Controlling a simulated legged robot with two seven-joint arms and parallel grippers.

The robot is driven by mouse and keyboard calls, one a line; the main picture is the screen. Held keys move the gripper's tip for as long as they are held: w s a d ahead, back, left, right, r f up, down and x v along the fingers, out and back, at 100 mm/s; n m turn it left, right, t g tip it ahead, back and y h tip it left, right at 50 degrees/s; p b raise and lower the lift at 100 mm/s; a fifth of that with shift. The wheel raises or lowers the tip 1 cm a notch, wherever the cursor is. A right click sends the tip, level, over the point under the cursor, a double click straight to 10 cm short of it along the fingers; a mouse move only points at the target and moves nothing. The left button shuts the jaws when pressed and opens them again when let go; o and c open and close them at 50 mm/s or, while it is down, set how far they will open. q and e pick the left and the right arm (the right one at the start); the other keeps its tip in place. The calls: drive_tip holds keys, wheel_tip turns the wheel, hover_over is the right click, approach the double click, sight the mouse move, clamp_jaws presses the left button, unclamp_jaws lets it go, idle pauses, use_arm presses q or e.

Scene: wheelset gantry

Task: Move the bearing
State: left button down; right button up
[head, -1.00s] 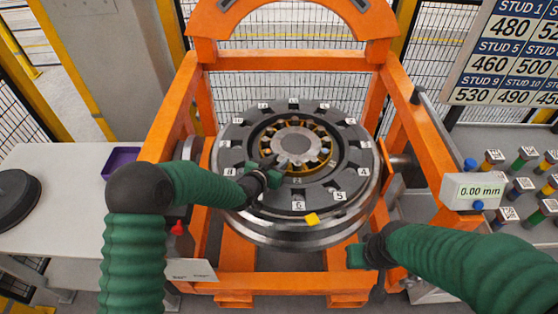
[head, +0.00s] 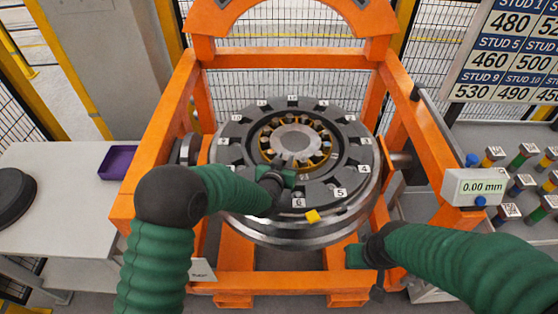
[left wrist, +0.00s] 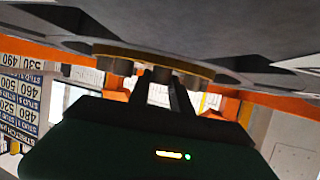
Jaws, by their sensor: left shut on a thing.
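The bearing (head: 320,158), a brass-coloured ring with dark rollers, sits around the grey hub in the middle of the dark numbered wheel disc (head: 232,157). In the left wrist view the brass rim and rollers (left wrist: 190,68) show just under the disc face. My left gripper (head: 283,162) reaches in over the near side of the disc, its fingers (left wrist: 165,88) shut on the bearing's near edge. The gripper body hides part of that edge. My right gripper (head: 357,254) is by the near right of the wheel, apart from the bearing; its fingers are too unclear to judge.
The orange gantry frame (head: 160,140) surrounds the wheel. A yellow block (head: 313,216) is on the disc's near rim. A gauge reading 0.00 mm (head: 478,187) and coloured studs (head: 522,158) are at right. A purple tray (head: 118,162) is on the left table.

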use_arm(q)
drive_tip(key=shift+s+d+r+n+y+p, duration=0.1)
drive_tip(key=shift+s+d+n+y+p, duration=0.15)
drive_tip(key=shift+d, duration=0.3)
drive_tip(key=shift+s+d+r+n+y+p, duration=0.1)
drive_tip(key=shift+d+n+y+p, duration=0.05)
drive_tip(key=shift+d+n+y, duration=0.3)
drive_tip(key=shift+d+f+n+y, duration=0.1)
drive_tip(key=shift+d+n+y, duration=0.2)
drive_tip(key=shift+d+y, duration=0.1)
drive_tip(key=c, duration=1.5)
unclamp_jaws()
drive_tip(key=shift+o, duration=0.2)
drive_tip(key=shift+s+t, duration=0.15)
drive_tip(key=shift+t, duration=0.15)
